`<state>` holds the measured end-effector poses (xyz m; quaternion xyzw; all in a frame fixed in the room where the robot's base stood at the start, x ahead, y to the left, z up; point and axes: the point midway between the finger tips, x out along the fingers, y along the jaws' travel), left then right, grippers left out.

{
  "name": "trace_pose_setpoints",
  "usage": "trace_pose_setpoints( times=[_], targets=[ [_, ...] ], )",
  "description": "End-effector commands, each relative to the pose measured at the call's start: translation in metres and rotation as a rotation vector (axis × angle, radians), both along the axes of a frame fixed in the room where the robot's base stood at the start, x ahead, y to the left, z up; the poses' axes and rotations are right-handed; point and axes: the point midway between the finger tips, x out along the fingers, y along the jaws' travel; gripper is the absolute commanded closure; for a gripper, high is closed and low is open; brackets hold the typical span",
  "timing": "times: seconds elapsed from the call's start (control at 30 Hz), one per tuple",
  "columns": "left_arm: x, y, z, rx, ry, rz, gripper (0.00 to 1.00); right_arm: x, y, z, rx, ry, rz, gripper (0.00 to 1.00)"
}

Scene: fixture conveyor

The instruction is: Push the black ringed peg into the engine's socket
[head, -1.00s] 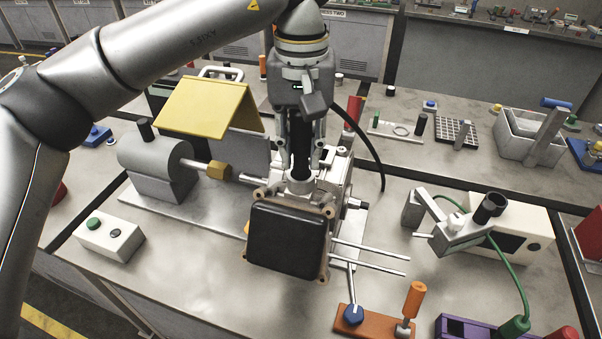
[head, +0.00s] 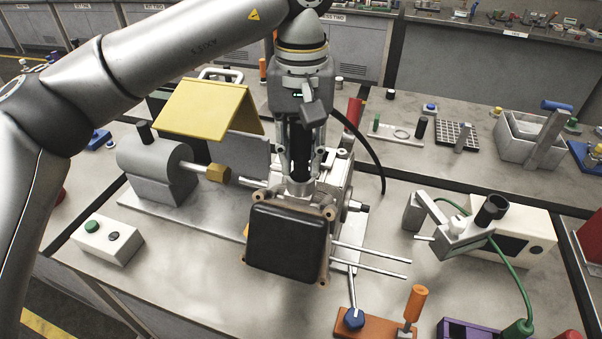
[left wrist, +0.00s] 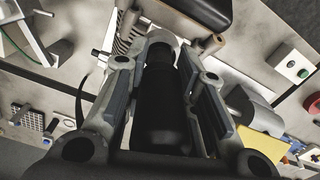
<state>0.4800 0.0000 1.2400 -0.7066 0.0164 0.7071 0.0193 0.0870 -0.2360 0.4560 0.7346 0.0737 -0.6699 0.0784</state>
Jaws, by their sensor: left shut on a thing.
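My left gripper (head: 300,160) is shut on the black peg (head: 300,145), upright above the engine. The peg also shows between the fingers in the left wrist view (left wrist: 165,100). Its rings cannot be made out clearly. The engine (head: 335,185) is a light grey block with a black cover (head: 287,242) on its front. A pale round collar (head: 299,188), seemingly the socket, lies directly under the peg. The peg's lower end meets or enters the collar; the depth cannot be told. My right gripper is not in view.
A grey machine with a brass nut (head: 218,173) and a raised yellow cover (head: 208,108) stand left of the engine. Two thin rods (head: 372,258) stick out to its right. A clamp-like device (head: 465,228) stands further right.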

Motion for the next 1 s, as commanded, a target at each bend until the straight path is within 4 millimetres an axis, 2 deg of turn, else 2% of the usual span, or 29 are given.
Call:
trace_pose_setpoints(
  times=[0.4, 0.43, 0.6, 1.0],
  targets=[
    [-0.0005, 0.0000, -0.0039, 0.001, 0.003, -0.001, 1.00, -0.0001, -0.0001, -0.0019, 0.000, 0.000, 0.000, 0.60],
    [-0.0005, 0.0000, -0.0041, 0.002, 0.003, -0.001, 0.71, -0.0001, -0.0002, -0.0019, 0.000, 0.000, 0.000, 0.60],
    [-0.0003, 0.0000, -0.0035, 0.001, 0.002, -0.001, 0.49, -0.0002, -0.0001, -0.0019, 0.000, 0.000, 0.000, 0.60],
    [0.0004, -0.0002, 0.0032, 0.000, -0.001, 0.001, 0.49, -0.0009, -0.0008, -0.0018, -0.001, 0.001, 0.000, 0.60]
  ],
)
